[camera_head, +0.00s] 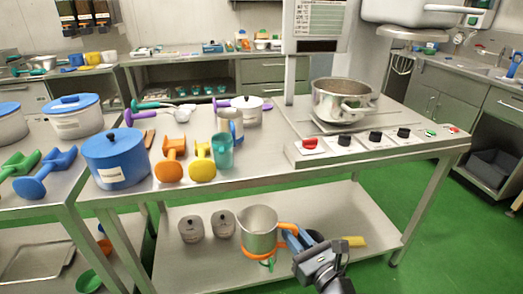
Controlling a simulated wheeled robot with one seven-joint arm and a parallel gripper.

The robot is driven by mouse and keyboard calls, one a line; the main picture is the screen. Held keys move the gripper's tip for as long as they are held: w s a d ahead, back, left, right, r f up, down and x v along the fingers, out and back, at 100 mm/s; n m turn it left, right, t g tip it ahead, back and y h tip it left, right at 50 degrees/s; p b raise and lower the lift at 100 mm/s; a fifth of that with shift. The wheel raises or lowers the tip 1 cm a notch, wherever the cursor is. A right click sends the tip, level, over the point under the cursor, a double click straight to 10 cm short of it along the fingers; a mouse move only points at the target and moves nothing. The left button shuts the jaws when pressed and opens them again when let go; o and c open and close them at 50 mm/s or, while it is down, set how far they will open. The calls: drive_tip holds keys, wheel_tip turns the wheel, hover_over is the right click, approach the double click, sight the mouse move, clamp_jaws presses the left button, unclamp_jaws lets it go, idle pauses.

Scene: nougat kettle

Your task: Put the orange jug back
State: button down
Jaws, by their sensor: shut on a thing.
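The orange jug (258,231) is a silver metal jug with an orange band round its base and an orange handle on its right side. It is upright, low in the picture, in front of or over the lower shelf (350,206) of the middle table. I cannot tell whether its base touches the shelf. My gripper (288,232) comes from the lower right and is shut on the jug at its handle side. The fingers partly hide the handle.
Two grey lidded canisters (208,226) stand left of the jug on the lower shelf. A dark round thing and a yellow item (354,241) lie to its right. The tabletop above holds a blue pot (116,158), scoops, a teal cup (222,151) and a steel kettle (340,101). Green floor (432,240) is free at right.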

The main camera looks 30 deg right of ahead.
wheel_tip(320, 180, down, 6)
drive_tip(key=b, duration=0.4)
drive_tip(key=shift+a, duration=0.3)
drive_tip(key=shift+r, duration=0.1)
